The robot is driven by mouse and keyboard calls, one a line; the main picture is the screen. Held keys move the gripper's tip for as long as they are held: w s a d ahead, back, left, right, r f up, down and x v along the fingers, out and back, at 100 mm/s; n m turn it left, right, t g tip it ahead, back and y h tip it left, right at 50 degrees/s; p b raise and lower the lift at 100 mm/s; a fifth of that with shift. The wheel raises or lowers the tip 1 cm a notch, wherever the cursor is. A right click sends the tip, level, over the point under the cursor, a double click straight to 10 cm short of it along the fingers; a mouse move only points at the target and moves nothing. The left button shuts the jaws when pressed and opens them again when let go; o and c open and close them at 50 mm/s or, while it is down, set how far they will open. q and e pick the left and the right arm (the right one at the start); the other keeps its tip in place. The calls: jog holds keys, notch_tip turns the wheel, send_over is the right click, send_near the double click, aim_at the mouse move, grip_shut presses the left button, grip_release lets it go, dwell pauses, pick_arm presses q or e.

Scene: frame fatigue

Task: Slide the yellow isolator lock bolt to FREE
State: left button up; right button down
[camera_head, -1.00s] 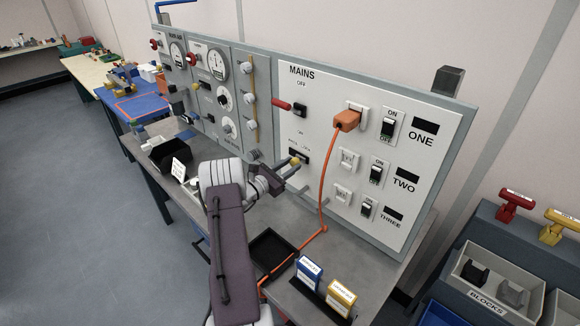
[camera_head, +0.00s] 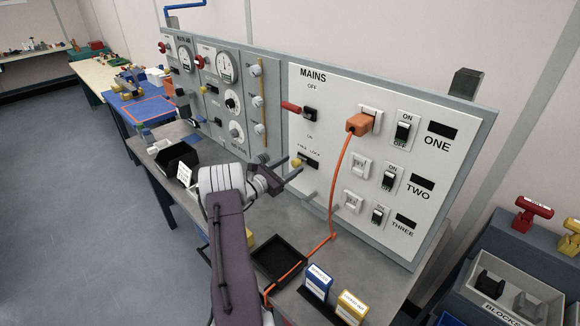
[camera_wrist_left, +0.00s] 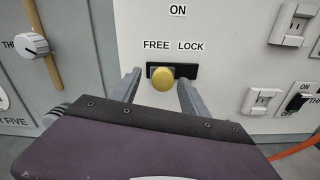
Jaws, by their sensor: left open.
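The yellow isolator lock bolt (camera_head: 296,162) sits in a dark slot on the white MAINS panel, at the slot's left end. In the left wrist view the round yellow knob (camera_wrist_left: 162,78) is below the word FREE, with the dark slot showing to its right below LOCK. My left gripper (camera_head: 291,167) is open in front of the panel. Its fingers (camera_wrist_left: 160,88) are on either side of the knob, with a gap showing on both sides. My right gripper is in neither view.
Above the slot is the red-handled mains switch (camera_head: 309,114). An orange plug (camera_head: 358,124) sits in socket one, its cord hanging down right of my gripper. A black tray (camera_head: 279,257) and two small boxes, blue (camera_head: 317,282) and yellow (camera_head: 351,307), stand on the bench below.

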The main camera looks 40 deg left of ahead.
pick_arm(q)
jog(key=s+a+b, duration=0.1)
jog(key=s, duration=0.7)
jog(key=shift+s, duration=0.4)
